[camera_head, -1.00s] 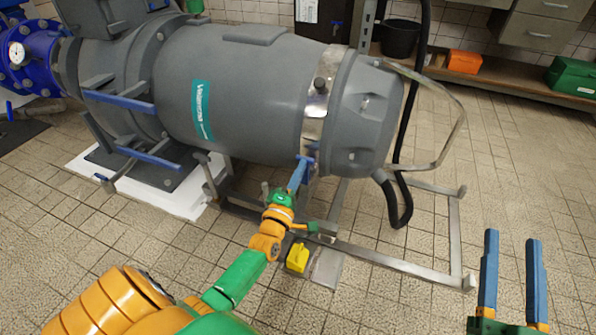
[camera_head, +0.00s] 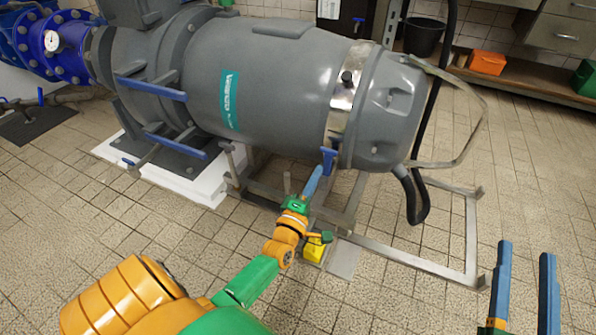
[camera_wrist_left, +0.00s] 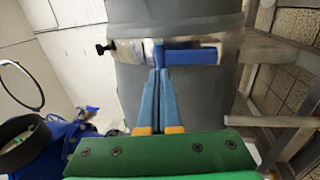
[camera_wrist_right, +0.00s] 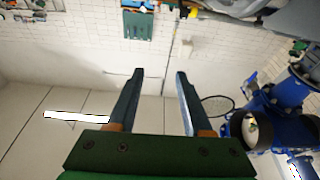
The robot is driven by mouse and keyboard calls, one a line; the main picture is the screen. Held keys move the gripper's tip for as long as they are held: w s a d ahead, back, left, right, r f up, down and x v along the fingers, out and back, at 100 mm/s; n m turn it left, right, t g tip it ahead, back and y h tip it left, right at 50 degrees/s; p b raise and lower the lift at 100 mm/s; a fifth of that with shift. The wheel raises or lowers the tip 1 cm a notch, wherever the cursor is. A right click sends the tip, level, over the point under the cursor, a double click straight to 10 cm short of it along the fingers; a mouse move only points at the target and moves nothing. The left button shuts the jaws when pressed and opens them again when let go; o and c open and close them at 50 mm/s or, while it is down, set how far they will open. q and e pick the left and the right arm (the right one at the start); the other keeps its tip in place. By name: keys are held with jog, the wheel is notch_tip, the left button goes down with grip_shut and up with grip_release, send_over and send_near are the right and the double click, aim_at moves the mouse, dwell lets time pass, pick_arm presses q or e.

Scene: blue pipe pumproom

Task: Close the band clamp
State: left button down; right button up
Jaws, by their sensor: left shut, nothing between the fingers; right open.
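The band clamp is a shiny metal band (camera_head: 341,103) around the right end of the grey pump body. Its blue lever (camera_head: 328,160) is at the band's lower edge, and in the left wrist view the lever (camera_wrist_left: 195,56) lies flat along the band (camera_wrist_left: 129,51). My left gripper (camera_head: 318,168) is shut and empty. Its fingertips (camera_wrist_left: 159,71) are right at the lever's left end; I cannot tell whether they touch it. My right gripper (camera_head: 525,247) is open and empty at the lower right, well away from the clamp.
The grey pump (camera_head: 270,75) rests on a metal floor frame (camera_head: 420,262). A bent metal loop (camera_head: 485,110) and a black hose (camera_head: 418,205) are at its right end. A yellow block (camera_head: 314,251) is beneath my left gripper. The tiled floor at right is open.

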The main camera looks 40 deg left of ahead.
pick_arm(q)
jog(key=p+v, duration=0.1)
jog(key=v, duration=0.7)
jog(key=shift+s+d+f+p, duration=0.15)
jog(key=shift+s+f+p, duration=0.15)
jog(key=shift+s+p, duration=0.1)
pick_arm(e)
notch_tip(320, 180, down, 14)
jog(key=s+d+g+h, duration=0.1)
jog(key=d+g+h, duration=0.1)
jog(key=g, duration=0.6)
jog(key=shift+s+r+m+h, duration=0.2)
jog(key=shift+s+m+h, duration=0.05)
jog(key=shift+m+h, duration=0.15)
pick_arm(q)
jog(key=shift+w, duration=0.1)
pick_arm(e)
jog(key=shift+d, duration=0.1)
